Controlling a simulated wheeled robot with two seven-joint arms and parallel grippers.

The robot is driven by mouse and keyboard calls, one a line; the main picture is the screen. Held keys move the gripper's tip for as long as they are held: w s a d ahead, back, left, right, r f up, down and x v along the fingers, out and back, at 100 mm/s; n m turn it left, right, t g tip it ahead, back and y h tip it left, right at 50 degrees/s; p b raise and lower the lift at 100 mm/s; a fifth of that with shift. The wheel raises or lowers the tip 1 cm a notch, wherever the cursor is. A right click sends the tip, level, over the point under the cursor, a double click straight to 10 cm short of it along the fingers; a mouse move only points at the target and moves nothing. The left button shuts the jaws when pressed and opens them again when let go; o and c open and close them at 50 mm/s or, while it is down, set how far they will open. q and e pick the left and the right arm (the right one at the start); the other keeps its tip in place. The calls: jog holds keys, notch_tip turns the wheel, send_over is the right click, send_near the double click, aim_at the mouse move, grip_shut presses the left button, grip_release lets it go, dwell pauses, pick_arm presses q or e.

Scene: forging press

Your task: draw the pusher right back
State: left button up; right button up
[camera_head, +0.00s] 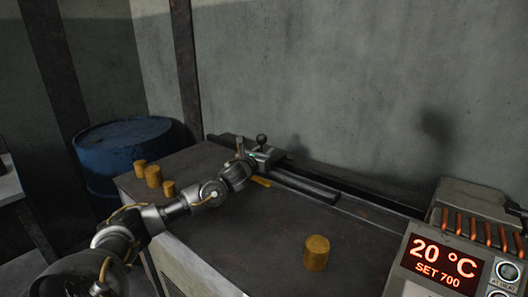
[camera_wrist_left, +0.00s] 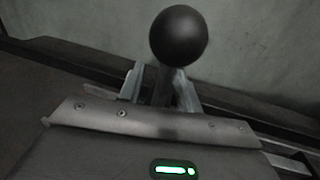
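The pusher (camera_head: 265,155) is a grey metal block at the left end of a long dark rail along the back of the bench. A black ball knob (camera_head: 261,139) stands upright on it. My left gripper (camera_head: 246,151) is at the pusher, just left of the knob. In the left wrist view the knob (camera_wrist_left: 179,36) rises above the fingertips, and its stem shows between the two fingers of the left gripper (camera_wrist_left: 159,82). The fingers stand apart and look open; whether they touch the stem is unclear. My right gripper is out of view.
The dark bench (camera_head: 255,235) carries several brass-coloured billets: a group at the left and one (camera_head: 316,253) at front centre. The rail (camera_head: 305,187) runs right towards a heater unit (camera_head: 440,262) reading 20 °C, SET 700. A blue drum (camera_head: 115,150) stands left. The bench middle is mostly clear.

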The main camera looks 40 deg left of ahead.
pick_arm(q)
jog(key=shift+c, duration=0.2)
grip_shut()
jog(key=shift+a, duration=0.1)
